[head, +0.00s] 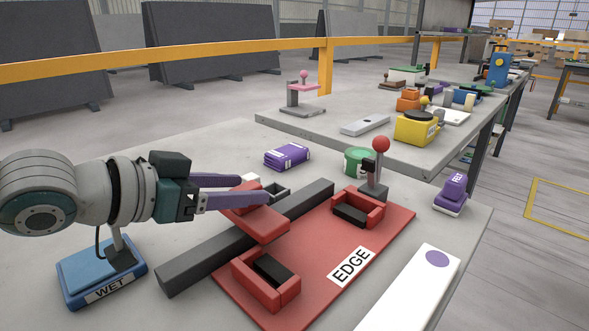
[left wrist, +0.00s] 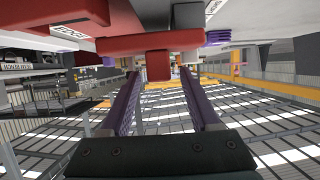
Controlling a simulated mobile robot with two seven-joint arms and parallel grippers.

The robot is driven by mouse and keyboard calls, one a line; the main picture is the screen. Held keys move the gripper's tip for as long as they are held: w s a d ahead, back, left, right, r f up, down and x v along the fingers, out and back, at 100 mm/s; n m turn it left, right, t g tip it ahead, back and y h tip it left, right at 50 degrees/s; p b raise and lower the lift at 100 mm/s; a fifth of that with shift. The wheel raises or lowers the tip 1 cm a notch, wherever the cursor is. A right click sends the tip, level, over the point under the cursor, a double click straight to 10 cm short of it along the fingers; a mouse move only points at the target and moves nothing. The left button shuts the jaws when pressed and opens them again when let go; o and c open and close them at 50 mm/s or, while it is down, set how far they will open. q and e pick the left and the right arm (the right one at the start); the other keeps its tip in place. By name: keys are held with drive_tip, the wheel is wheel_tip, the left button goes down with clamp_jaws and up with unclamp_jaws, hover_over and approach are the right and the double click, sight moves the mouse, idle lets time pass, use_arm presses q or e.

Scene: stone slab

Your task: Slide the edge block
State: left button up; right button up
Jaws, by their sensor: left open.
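The red edge block (head: 262,226) sits across the dark grey bar (head: 190,265), beside the red base plate (head: 300,240) labelled EDGE. My left gripper (head: 254,190) is open at the block's far-left side. In the left wrist view the block (left wrist: 150,42) is overhead, and its short red stem (left wrist: 158,66) shows between the open purple fingers (left wrist: 159,74), with gaps visible on both sides. Whether the fingers touch it is unclear. Two red holders with black pads (head: 352,213) stand on the plate. My right gripper is not in view.
A red-knobbed lever (head: 380,160) stands at the plate's far corner. A blue WET block (head: 100,275) lies under my left arm. A purple pack (head: 287,156), green tub (head: 355,160), purple tool (head: 451,195) and white board (head: 415,290) are around the slab.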

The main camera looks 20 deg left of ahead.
use_arm(q)
drive_tip(key=p+v, duration=0.2)
drive_tip(key=v, duration=0.6)
drive_tip(key=shift+s, duration=0.15)
drive_tip(key=shift+a+r, duration=0.1)
drive_tip(key=shift+r, duration=0.05)
